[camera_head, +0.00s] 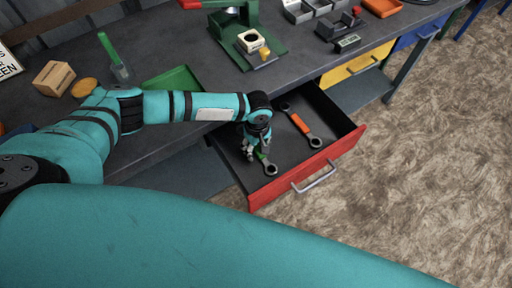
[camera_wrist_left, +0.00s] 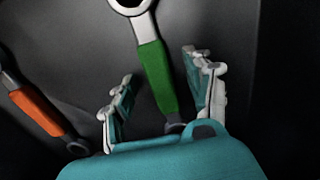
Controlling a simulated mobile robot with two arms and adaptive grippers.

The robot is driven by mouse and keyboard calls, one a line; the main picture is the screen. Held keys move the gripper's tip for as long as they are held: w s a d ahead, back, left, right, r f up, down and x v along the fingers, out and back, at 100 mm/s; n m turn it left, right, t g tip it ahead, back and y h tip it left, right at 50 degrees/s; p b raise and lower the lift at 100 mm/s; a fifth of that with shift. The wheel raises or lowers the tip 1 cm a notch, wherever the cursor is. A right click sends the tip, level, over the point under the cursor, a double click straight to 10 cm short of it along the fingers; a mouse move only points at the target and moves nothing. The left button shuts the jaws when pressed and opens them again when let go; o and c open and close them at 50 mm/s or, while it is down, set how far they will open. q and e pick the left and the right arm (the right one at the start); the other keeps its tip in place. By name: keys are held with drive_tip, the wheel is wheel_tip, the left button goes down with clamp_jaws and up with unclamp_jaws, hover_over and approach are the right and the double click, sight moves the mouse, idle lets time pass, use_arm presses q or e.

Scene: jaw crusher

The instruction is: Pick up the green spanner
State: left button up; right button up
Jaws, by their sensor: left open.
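The green spanner lies in the open drawer, with its ring end (camera_head: 271,169) showing in the head view and much of its handle hidden by my gripper. In the left wrist view its green handle (camera_wrist_left: 156,75) runs between the two fingers. My left gripper (camera_head: 255,154) points down into the drawer, over the spanner. The left gripper (camera_wrist_left: 160,95) is open, with one finger on each side of the handle and gaps between. I cannot tell how far above the drawer floor the fingertips are. My right gripper is not in view.
The red-fronted drawer (camera_head: 330,166) stands open below the grey workbench (camera_head: 180,60). An orange spanner (camera_head: 299,123) lies beside the green one, also seen in the wrist view (camera_wrist_left: 38,112). A green tray (camera_head: 173,84) sits on the bench behind my left arm.

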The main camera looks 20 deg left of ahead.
use_arm(q)
drive_tip(key=shift+c, duration=0.4)
clamp_jaws()
drive_tip(key=shift+r, duration=0.1)
